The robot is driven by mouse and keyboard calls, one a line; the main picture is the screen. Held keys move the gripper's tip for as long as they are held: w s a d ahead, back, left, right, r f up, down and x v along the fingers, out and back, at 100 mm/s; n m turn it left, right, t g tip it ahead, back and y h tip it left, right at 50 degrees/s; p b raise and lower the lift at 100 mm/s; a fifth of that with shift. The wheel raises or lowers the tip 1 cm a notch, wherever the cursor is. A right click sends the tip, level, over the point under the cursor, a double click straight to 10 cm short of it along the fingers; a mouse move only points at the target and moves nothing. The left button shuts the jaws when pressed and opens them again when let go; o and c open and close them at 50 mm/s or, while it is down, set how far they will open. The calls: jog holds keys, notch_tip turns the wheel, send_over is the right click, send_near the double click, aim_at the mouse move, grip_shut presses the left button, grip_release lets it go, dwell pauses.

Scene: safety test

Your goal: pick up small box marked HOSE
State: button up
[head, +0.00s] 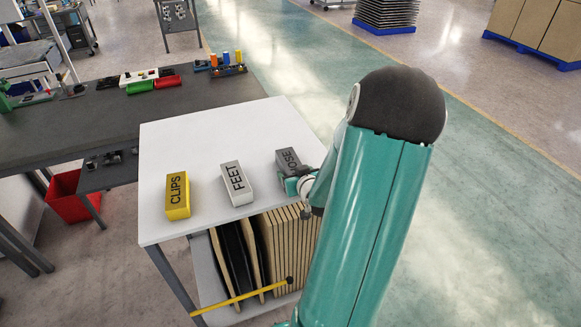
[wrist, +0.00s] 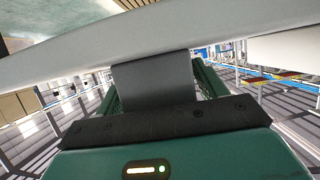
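The grey box marked HOSE (head: 288,160) lies on the white table top (head: 215,130), at the right of a row of three boxes. My gripper (head: 298,185) is at the near end of this box, and my wrist hides part of it. In the wrist view the grey box (wrist: 155,82) lies between the two green fingers of my gripper (wrist: 155,88), one along each side. The fingers are very close to its sides. I cannot tell whether they press on it. The box appears to rest on the table.
A white box marked FEET (head: 238,184) and a yellow box marked CLIPS (head: 178,196) stand to the left on the same table. Panels (head: 285,245) stand on the shelf below. A dark bench (head: 60,130) with parts adjoins at the left. Open floor (head: 480,190) lies to the right.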

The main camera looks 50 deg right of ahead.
jog(key=c, duration=0.8)
